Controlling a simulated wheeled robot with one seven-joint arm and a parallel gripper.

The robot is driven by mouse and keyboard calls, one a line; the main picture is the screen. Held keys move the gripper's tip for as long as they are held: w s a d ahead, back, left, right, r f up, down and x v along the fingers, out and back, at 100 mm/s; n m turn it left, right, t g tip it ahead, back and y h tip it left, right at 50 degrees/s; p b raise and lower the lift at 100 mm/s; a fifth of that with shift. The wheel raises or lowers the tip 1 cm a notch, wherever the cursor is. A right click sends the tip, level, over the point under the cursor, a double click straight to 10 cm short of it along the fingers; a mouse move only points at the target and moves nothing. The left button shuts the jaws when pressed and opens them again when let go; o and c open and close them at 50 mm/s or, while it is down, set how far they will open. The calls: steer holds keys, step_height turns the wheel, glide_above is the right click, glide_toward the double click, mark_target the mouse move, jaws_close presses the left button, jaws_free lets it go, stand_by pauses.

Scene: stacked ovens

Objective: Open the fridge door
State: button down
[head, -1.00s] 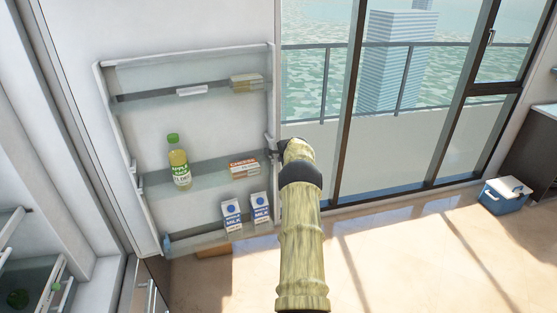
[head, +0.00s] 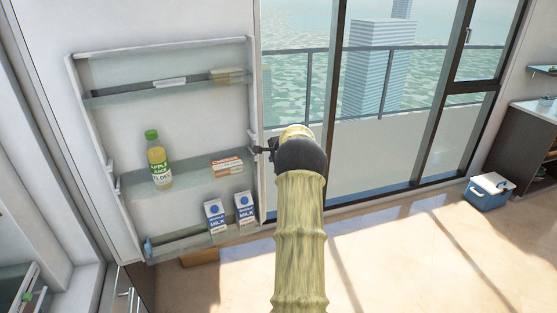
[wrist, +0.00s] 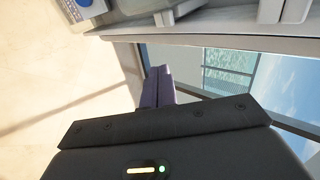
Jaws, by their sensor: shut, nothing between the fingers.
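The fridge door (head: 200,118) stands wide open at the left of the head view, its shelved inner face toward me. My gripper (head: 262,150) is at the door's free right edge, just beside the rim. My arm hides part of it, and I cannot tell whether it touches the door. In the wrist view the purple-grey fingers (wrist: 157,87) are together and empty, below the door's pale edge (wrist: 230,42). A corner of the fridge interior (head: 20,285) shows at the lower left.
Door shelves hold an apple juice bottle (head: 159,164), a cheese box (head: 227,166) and two milk cartons (head: 215,215). Sunlit floor (head: 420,260) is free to the right. A blue cooler (head: 488,192) stands by the window; a dark cabinet (head: 523,150) is at the far right.

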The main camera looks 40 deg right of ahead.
steer(key=b+v, duration=0.1)
steer(key=v, duration=0.5)
steer(key=shift+b, duration=0.4)
steer(key=shift+w+a, duration=0.1)
steer(key=shift+w, duration=0.05)
steer(key=s+a+f+n+g+y, duration=0.15)
steer(key=a+n, duration=0.45)
steer(key=a, duration=0.9)
steer(key=s+a+f+n+g+y, duration=0.1)
steer(key=s+a+n+g+y, duration=0.3)
steer(key=a, duration=1.2)
steer(key=s+a+f+n+h, duration=0.1)
steer(key=s+a+f+n, duration=0.1)
steer(key=s+a+n, duration=0.4)
steer(key=s+a+f+n+h, duration=0.1)
steer(key=s+a+f+n, duration=0.1)
steer(key=s+a+n, duration=0.4)
steer(key=s+a, duration=0.5)
steer(key=s, duration=0.2)
steer(key=shift+s+g, duration=0.3)
steer(key=shift+g, duration=0.05)
